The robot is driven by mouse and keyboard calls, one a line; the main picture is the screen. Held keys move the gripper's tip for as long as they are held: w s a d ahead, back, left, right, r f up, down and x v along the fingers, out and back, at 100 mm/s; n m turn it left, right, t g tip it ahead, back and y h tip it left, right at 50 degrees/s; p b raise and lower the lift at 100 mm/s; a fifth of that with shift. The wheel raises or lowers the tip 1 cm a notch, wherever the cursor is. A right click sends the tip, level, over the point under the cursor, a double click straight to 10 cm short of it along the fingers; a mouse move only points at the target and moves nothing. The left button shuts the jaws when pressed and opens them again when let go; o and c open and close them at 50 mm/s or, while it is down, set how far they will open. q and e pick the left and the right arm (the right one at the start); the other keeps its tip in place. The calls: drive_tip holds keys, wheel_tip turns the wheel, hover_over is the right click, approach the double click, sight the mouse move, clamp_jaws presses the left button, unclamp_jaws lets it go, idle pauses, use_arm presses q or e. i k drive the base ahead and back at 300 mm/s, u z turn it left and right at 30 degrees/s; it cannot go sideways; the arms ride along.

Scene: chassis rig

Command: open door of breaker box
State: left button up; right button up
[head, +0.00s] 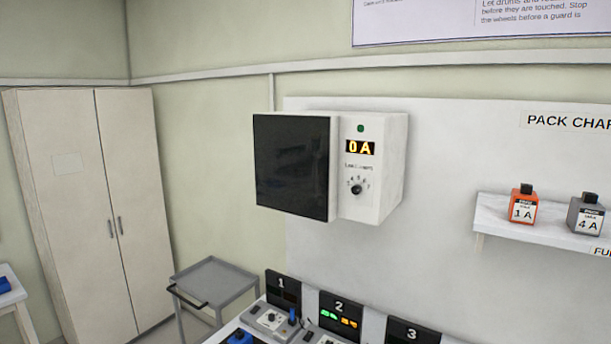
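The likely breaker box is a white wall-mounted unit (385,190) in the middle of the head view. Its left part has a dark, glossy door (291,168) that looks shut; I see no clear handle on it. The right part carries a green light (361,128), a display (360,147) reading 0 A and a dark rotary knob (356,188). Neither of my grippers is in view.
Below stands a bench with numbered bays (340,311). A grey cart (214,284) is left of it, and a tall closed cabinet (92,200) further left. A shelf (490,207) at right holds an orange pack (523,206) and a grey pack (585,216).

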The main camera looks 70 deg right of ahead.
sight(289, 177)
drive_tip(key=z, duration=0.5)
drive_tip(key=i, duration=0.65)
drive_tip(key=z, duration=0.7)
